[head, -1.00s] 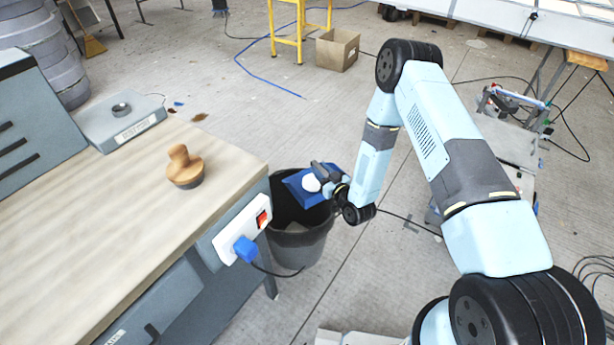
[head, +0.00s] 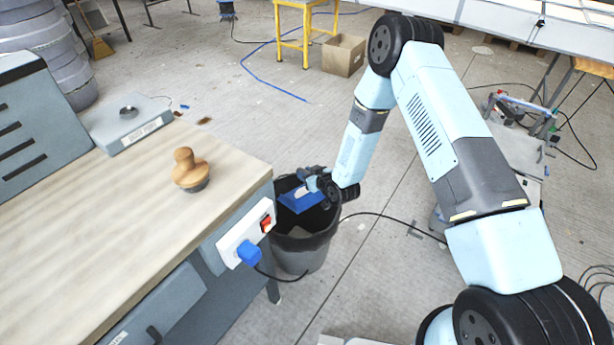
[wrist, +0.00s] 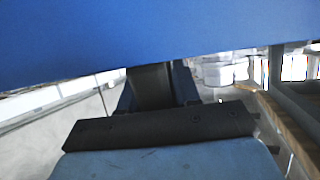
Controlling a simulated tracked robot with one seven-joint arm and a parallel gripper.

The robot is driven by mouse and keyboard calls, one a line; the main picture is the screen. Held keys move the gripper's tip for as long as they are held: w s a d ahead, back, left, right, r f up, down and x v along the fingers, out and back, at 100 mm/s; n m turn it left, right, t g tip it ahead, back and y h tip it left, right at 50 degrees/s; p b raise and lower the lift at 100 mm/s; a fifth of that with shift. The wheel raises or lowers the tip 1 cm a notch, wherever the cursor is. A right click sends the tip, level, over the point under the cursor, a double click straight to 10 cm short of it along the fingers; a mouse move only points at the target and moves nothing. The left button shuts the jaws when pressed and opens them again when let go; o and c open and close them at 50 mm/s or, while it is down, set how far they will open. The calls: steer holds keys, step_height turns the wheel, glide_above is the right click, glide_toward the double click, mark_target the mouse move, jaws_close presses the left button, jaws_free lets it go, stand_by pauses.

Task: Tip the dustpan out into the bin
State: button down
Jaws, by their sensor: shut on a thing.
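The blue dustpan (head: 299,202) is over the mouth of the dark grey bin (head: 304,252), tilted down into the opening. My gripper (head: 312,180) is shut on it, above the bin's far rim. A small pale patch shows on the dustpan beside my gripper; I cannot tell what it is. In the wrist view the dustpan (wrist: 140,35) fills the top as a broad blue surface, and the fingertips are hidden. The bin's inside is dark, with a greyish patch low down; I cannot tell whether that is debris.
The workbench (head: 90,235) stands close left of the bin, with a wooden-knobbed tool (head: 189,168) and a grey scale-like box (head: 128,124) on it. A socket strip (head: 245,235) with a blue plug is on its edge. A cable runs past the bin.

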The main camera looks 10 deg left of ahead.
steer(key=w+a+f+g+h, duration=0.2)
steer(key=w+a+g+h, duration=0.1)
steer(key=w+a+h, duration=0.1)
steer(key=shift+w+a+g, duration=0.4)
steer(key=shift+a, duration=0.3)
steer(key=shift+f, duration=0.1)
stand_by(1.0)
steer(key=t+y, duration=0.1)
steer(key=s+d+t+y, duration=0.1)
steer(key=d+t+y, duration=0.1)
steer(key=shift+s+d+f+y, duration=0.1)
steer(key=shift+s+d+y, duration=0.2)
steer(key=shift+y, duration=0.1)
steer(key=shift+s+d+r+t+y, duration=1.8)
steer(key=shift+s+d+r+t, duration=0.2)
steer(key=shift+s+d+r, duration=0.3)
steer(key=shift+a+f, duration=0.1)
